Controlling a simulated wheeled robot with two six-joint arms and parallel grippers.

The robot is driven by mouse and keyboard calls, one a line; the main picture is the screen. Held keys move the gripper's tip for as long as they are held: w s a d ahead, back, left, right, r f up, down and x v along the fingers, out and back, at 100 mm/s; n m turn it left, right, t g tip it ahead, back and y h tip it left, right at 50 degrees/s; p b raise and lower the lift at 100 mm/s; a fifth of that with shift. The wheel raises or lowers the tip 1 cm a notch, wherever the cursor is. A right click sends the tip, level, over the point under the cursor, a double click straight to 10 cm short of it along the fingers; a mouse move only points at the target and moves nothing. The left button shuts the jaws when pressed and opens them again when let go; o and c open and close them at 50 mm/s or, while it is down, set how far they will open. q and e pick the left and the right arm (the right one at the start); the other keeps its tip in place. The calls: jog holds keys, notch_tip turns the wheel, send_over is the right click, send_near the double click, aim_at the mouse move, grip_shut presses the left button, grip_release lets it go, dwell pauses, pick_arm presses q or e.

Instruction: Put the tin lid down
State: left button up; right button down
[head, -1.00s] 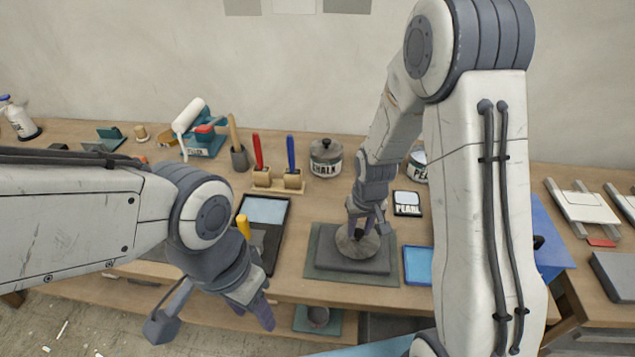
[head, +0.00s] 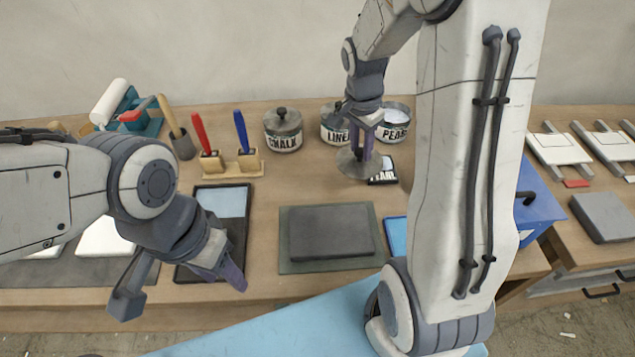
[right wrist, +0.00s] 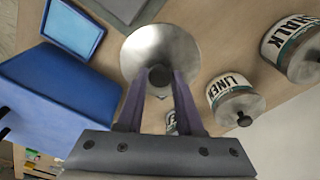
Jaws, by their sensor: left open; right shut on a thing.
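My right gripper (head: 364,150) is shut on the knob of the tin lid (head: 350,166), a round grey metal disc. The PEARL tin (head: 396,131) stands uncovered at the back. My left gripper (head: 182,293) is open and empty at the bench's front left.
A dark grey slab (head: 332,230) on a green-grey mat (head: 300,267) lies bare at centre front. The lidded CHALK tin (head: 284,137) stands left of LINEN. A blue box (head: 540,207) is right of my right arm. A blue-rimmed tray (head: 396,236) lies beside the mat.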

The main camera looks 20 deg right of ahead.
jog(key=shift+s+d+r+m, duration=0.2)
jog(key=shift+d+m, duration=0.15)
jog(key=shift+m, duration=0.15)
jog(key=shift+w+a, duration=0.1)
jog(key=shift+w, duration=0.05)
jog(key=w+a+f+p, duration=0.1)
jog(key=w+a+f, duration=0.1)
jog(key=w+a+f+p, duration=0.1)
jog(key=w+a+f, duration=0.1)
jog(key=a, duration=0.1)
jog(key=w+a+f, duration=0.3)
jog(key=shift+a+p, duration=0.2)
jog(key=shift+p, duration=0.2)
notch_tip(320, 180, down, 3)
jog(key=shift+f+p, duration=0.1)
jog(key=shift+p, duration=0.45)
jog(key=shift+f, duration=0.25)
